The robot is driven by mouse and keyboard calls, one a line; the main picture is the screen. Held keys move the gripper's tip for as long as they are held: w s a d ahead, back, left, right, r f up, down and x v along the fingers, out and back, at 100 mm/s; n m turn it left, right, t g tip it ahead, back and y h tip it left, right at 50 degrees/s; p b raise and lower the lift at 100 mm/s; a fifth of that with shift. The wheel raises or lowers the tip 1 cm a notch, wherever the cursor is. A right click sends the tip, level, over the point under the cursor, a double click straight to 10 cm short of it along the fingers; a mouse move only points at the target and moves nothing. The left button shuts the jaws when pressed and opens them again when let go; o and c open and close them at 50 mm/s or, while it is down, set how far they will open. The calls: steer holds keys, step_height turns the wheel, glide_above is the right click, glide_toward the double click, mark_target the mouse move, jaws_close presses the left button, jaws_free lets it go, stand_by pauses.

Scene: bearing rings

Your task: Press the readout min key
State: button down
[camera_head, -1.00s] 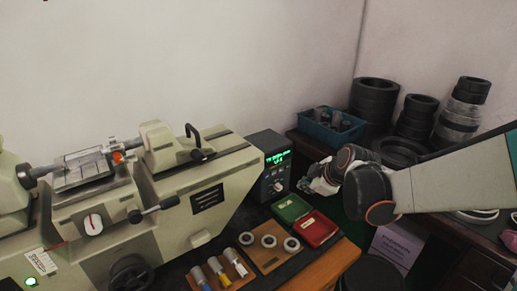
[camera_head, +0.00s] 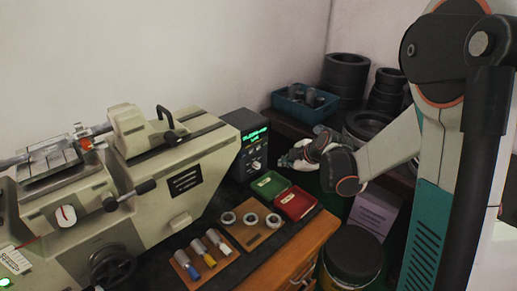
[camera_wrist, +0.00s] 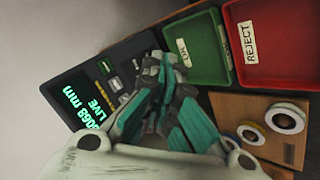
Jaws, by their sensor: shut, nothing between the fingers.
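The readout (camera_head: 246,146) is a dark box with a green lit display, standing at the right end of the beige machine. In the wrist view its display (camera_wrist: 85,104) shows green digits, "mm" and "LIVE", turned on its side. Several small keys (camera_wrist: 112,85) lie beside the display; their labels are too small to read, so I cannot tell which is min. My gripper (camera_head: 284,159) is just right of the readout's front. In the wrist view my gripper (camera_wrist: 162,68) is shut and empty, its fingertips over the readout's key end, partly hiding it; contact cannot be judged.
A green tray (camera_head: 269,185) and a red REJECT tray (camera_head: 295,204) sit below my gripper. Rings lie on a wooden board (camera_head: 248,236) in front. A blue bin (camera_head: 290,106) and stacked black rings (camera_head: 345,75) stand behind.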

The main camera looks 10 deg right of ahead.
steer(key=w+a, duration=0.4)
steer(key=w, duration=0.3)
steer(key=shift+w+a, duration=0.15)
steer(key=shift+w, duration=0.1)
steer(key=shift+w, duration=0.15)
stand_by(1.3)
steer(key=shift+w+a, duration=0.15)
steer(key=shift+w, duration=0.1)
steer(key=shift+w+a, duration=0.2)
steer(key=shift+w, duration=0.05)
stand_by(0.8)
steer(key=shift+s+d, duration=0.35)
steer(key=shift+s, duration=0.3)
steer(key=shift+s, duration=0.1)
steer(key=s, duration=0.1)
steer(key=s+d, duration=0.2)
steer(key=s, duration=0.1)
steer(key=shift+s+d, duration=0.1)
steer(key=shift+d, duration=0.15)
stand_by(0.3)
